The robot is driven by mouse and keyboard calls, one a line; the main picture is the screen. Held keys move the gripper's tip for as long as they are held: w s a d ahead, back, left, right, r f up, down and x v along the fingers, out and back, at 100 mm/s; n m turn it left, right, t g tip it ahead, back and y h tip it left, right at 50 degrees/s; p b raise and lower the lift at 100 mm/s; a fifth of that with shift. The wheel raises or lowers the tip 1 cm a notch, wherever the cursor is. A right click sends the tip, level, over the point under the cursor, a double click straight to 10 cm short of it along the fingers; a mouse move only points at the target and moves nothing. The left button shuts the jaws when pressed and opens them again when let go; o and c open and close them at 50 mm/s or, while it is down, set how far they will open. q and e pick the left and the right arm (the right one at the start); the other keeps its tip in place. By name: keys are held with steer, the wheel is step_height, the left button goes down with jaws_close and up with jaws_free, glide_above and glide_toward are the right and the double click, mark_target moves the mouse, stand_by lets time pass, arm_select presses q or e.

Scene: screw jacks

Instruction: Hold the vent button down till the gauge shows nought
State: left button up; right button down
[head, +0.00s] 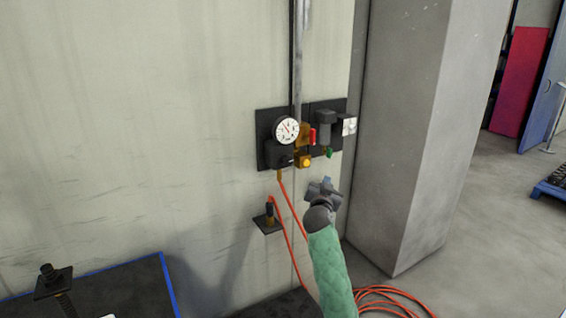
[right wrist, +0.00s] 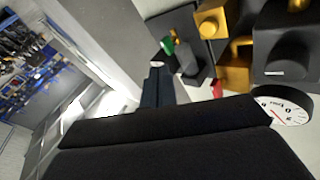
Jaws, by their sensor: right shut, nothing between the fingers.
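The pressure gauge (head: 286,130), a white round dial in a black rim, is on a dark panel on the wall. Its needle is too small to read surely; part of the dial also shows in the right wrist view (right wrist: 286,110). A yellow button (head: 306,162), which looks like the vent button, sits on an orange block below and right of the gauge. It also shows in the right wrist view (right wrist: 209,27). My right gripper (head: 326,181) is shut and empty, below and right of the button and apart from it. My left gripper is out of view.
A red lever (head: 312,136), a dark filter (head: 325,126) and a green knob (head: 329,153) crowd the panel beside the button. An orange hose (head: 288,235) hangs below and coils on the floor. A concrete pillar (head: 405,130) stands close right. A blue-edged dark surface (head: 125,285) is lower left.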

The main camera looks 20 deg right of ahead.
mark_target(306, 163)
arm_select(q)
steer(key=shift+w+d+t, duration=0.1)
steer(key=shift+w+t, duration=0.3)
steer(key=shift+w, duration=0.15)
arm_select(e)
steer(key=m, duration=0.2)
steer(key=r+m, duration=0.1)
steer(key=m, duration=0.1)
steer(key=shift+s+a+r, duration=0.1)
steer(key=shift+s, duration=0.1)
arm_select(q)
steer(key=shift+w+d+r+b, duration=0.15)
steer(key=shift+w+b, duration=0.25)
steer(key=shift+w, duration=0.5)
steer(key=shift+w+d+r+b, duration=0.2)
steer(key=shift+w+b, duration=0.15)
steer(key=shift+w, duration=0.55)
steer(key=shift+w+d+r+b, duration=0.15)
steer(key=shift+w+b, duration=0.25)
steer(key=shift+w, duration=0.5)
arm_select(e)
steer(key=w, duration=0.8)
steer(key=shift+w+a, duration=0.35)
